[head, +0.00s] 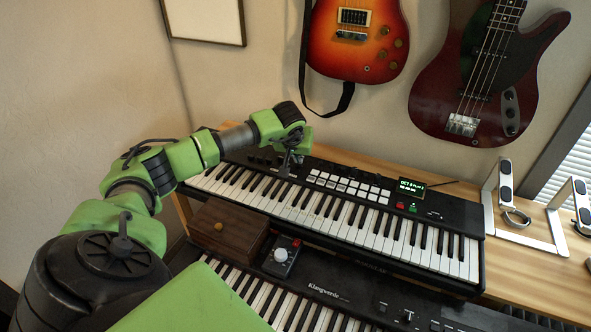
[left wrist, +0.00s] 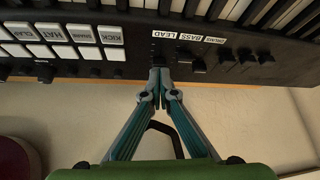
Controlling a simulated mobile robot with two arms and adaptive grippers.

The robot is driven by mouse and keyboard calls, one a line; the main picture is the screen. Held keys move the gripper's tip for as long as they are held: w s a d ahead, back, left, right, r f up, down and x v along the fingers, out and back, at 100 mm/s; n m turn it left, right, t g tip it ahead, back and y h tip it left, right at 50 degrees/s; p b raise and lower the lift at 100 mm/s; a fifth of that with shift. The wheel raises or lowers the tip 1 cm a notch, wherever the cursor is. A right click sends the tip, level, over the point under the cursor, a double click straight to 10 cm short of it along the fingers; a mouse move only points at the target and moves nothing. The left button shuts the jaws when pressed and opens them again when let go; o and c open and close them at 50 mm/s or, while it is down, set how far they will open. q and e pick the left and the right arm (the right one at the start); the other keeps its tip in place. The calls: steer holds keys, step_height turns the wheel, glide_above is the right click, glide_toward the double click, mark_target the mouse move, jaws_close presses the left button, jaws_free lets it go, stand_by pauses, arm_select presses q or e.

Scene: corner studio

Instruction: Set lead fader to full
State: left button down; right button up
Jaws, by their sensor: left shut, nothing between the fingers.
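The upper keyboard (head: 330,207) stands on the wooden desk, its control panel along the back edge. My left gripper (head: 287,170) points down at the panel, left of the white pads. In the left wrist view the closed fingertips (left wrist: 161,71) are at the panel, just beside the upside-down LEAD label (left wrist: 163,34). They are empty. The lead fader's cap is mostly hidden at the fingertips, so I cannot tell its position or whether they touch it. The BASS label (left wrist: 188,38) and several dark caps lie to the right. My right gripper is not in view.
White pads (left wrist: 63,34) with labels lie left of the fingertips in the wrist view. A small lit screen (head: 411,187) is right of the pads. A lower keyboard (head: 330,291), a wooden box (head: 222,228) and a small knob unit (head: 281,258) are in front. Guitars (head: 357,40) hang behind.

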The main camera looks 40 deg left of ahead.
arm_select(q)
steer(key=shift+w+a+f+b, duration=0.1)
steer(key=shift+w+a+b, duration=0.1)
steer(key=shift+w, duration=0.2)
steer(key=shift+w+a+b, duration=0.1)
steer(key=shift+w+b, duration=0.1)
steer(key=shift+w, duration=0.2)
stand_by(0.7)
steer(key=shift+r+p, duration=0.35)
steer(key=shift+r, duration=0.3)
step_height(320, 180, up, 7)
steer(key=p, duration=0.4)
steer(key=shift+p, duration=0.3)
